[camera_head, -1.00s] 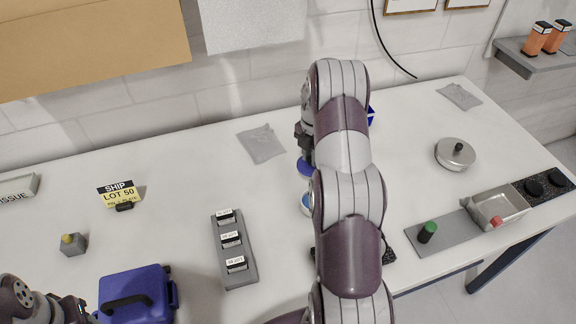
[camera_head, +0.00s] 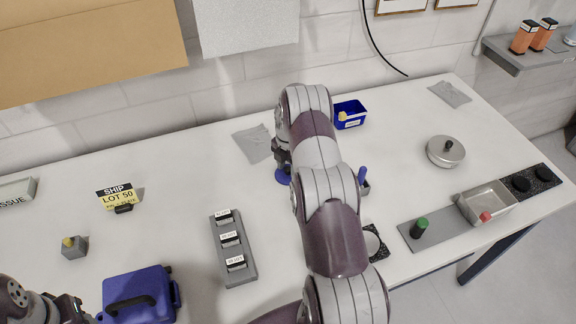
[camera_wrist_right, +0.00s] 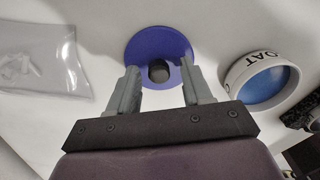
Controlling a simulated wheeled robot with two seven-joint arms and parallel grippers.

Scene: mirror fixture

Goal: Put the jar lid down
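The jar lid is a blue disc with a dark knob. In the head view the jar lid (camera_head: 281,176) shows just under my right gripper (camera_head: 283,160), left of the arm. In the right wrist view the lid (camera_wrist_right: 145,42) appears flat over the white table. The fingers of my right gripper (camera_wrist_right: 160,78) stand apart on either side of the knob, with gaps visible. A white jar (camera_wrist_right: 262,80) with "OAT" lettering and a blue inside is open to the right of the lid; my arm hides it in the head view. My left gripper (camera_head: 78,311) is partly cut off at lower left.
A clear bag (camera_head: 253,144) lies left of the lid. A blue bin (camera_head: 350,115) stands behind the arm. A labelled grey rack (camera_head: 232,250), a blue case (camera_head: 138,296) and a SHIP sign (camera_head: 117,197) are to the left.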

